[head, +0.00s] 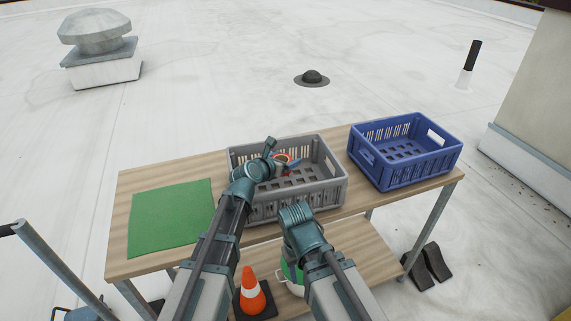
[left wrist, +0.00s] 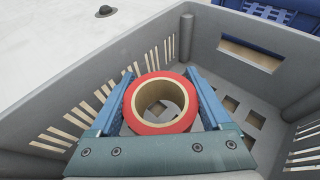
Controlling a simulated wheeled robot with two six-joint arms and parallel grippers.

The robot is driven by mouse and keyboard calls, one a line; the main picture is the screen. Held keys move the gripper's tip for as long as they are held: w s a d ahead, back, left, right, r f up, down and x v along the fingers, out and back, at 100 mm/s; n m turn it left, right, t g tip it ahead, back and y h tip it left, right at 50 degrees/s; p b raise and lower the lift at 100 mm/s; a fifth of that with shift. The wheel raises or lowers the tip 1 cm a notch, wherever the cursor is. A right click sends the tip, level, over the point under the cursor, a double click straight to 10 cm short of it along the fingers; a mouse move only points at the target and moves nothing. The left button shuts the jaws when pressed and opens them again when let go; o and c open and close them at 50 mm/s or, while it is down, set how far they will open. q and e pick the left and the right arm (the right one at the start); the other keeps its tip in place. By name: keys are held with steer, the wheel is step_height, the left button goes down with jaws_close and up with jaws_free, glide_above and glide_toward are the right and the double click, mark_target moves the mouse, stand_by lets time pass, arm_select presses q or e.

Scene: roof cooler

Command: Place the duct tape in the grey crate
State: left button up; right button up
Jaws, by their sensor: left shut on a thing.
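The duct tape (left wrist: 160,104) is a red roll with a tan cardboard core. My left gripper (left wrist: 161,98) is shut on it, one finger on each side of the roll. In the head view the red roll (head: 281,158) shows small beside my left gripper (head: 283,164), over the grey crate (head: 328,190). In the left wrist view the crate's slotted walls (left wrist: 200,50) surround the roll and its holed floor shows beneath. I cannot tell if the roll touches the floor. My right arm's end shows in front of the crate in the head view; its fingers are hidden.
A blue crate (head: 440,164) stands right of the grey one on the wooden table (head: 160,183). A green mat (head: 172,216) lies on the left. An orange cone (head: 251,292) stands below, near the lower shelf.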

arm_select(q)
steer(key=shift+r, duration=0.1)
steer(key=shift+f+b, duration=0.65)
steer(key=o, duration=1.3)
steer(key=shift+o, duration=0.2)
steer(key=shift+r, duration=0.1)
steer(key=shift+r+p, duration=0.25)
steer(key=shift+p, duration=0.15)
steer(key=shift+r+p, duration=0.5)
steer(key=shift+r, duration=0.05)
steer(key=p+v, duration=0.4)
steer(key=v, duration=0.8)
steer(key=shift+f, duration=0.2)
